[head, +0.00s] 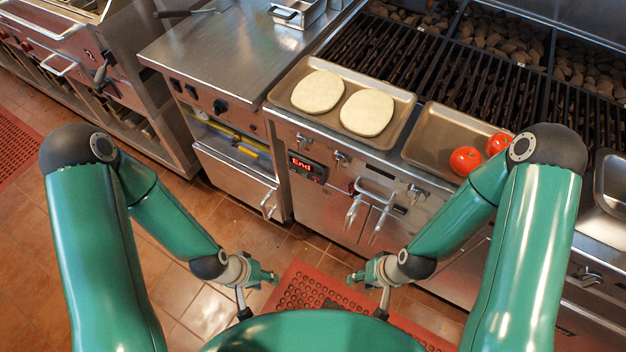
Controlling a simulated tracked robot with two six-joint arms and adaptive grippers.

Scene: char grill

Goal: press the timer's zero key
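The timer (307,168) is a small dark panel on the steel front of the grill, below the tray with dough rounds. Its display reads "End" in red. Its keys are too small to make out, so I cannot tell which is the zero key. My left gripper (270,277) hangs low over the floor, below the timer and to its left, apart from it. My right gripper (358,273) is also low, below the timer and to its right. Both are small in view and hold nothing that I can see; their finger opening is unclear.
A tray (401,133) with two pale dough rounds and a tray (419,143) with red tomatoes (466,160) sit along the grill's front edge. Tongs (368,205) hang on the front, right of the timer. A steel counter (215,58) stands left. Red mats lie on the tiled floor.

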